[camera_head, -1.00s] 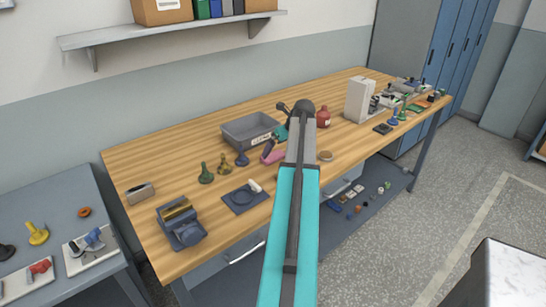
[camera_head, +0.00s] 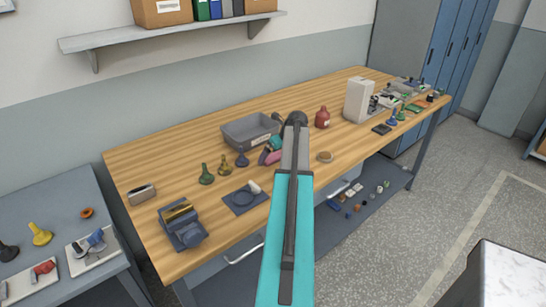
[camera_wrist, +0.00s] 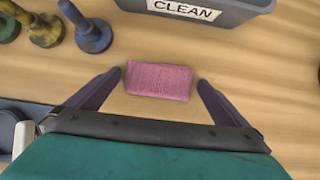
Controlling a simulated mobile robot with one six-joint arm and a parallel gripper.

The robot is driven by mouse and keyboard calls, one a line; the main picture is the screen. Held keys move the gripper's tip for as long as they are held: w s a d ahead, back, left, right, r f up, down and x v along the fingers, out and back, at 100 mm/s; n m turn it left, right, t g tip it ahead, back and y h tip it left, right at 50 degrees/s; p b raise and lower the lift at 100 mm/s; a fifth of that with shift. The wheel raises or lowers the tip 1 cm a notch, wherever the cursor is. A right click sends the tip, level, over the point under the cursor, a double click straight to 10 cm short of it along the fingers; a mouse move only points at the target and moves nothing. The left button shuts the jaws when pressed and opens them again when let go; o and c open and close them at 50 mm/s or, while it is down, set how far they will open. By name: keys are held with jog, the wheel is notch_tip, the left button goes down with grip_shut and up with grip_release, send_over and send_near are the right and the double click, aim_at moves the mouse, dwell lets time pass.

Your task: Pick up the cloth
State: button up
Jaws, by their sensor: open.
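The cloth (camera_wrist: 159,81) is a small pink folded rectangle lying flat on the wooden bench. In the wrist view it lies ahead of and between the two dark fingers of my gripper (camera_wrist: 160,82), which are spread wide and not touching it. In the head view my arm partly covers the cloth (camera_head: 266,156), and part of my gripper (camera_head: 275,145) is seen just beside it.
A grey tray labelled CLEAN (camera_head: 236,134) stands just behind the cloth. Several bobbin-like pieces, including a dark blue one (camera_wrist: 93,36), stand to the left.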

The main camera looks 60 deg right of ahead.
aim_at(275, 156)
dwell(0.5)
jog(key=c, duration=0.9)
jog(key=shift+r, duration=0.2)
notch_tip(275, 156, up, 10)
jog(key=b, duration=0.2)
jog(key=shift+f, duration=0.2)
